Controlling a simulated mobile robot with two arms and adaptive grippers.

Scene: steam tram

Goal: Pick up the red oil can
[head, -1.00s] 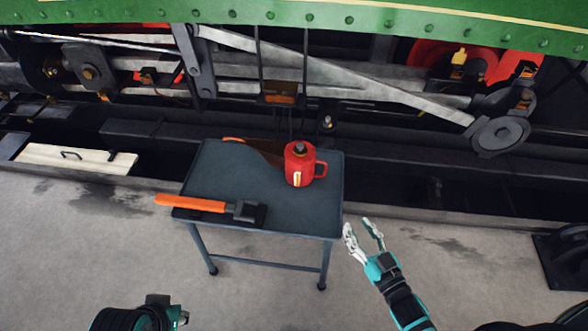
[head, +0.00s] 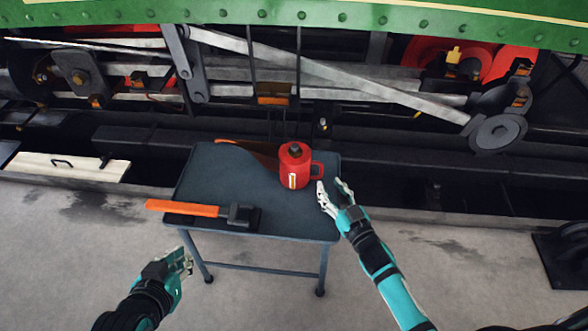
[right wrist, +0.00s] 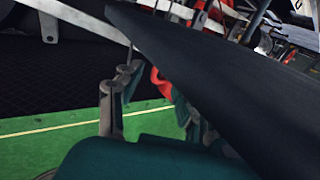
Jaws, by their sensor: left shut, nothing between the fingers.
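The red oil can (head: 294,168), with a dark cap and a pale label, stands upright at the back right of the small dark table (head: 222,178). Its handle points right. My right gripper (head: 331,186) is open and empty, just right of and in front of the handle, fingers pointing to the tram. I cannot tell whether it touches the handle. In the right wrist view a red patch, probably the can (right wrist: 160,84), shows partly hidden behind a finger. My left gripper (head: 184,262) is shut and empty in front of the table's left side.
A hammer with an orange handle (head: 186,208) lies along the table's front left edge. Behind stand the tram's rods and wheels (head: 498,133).

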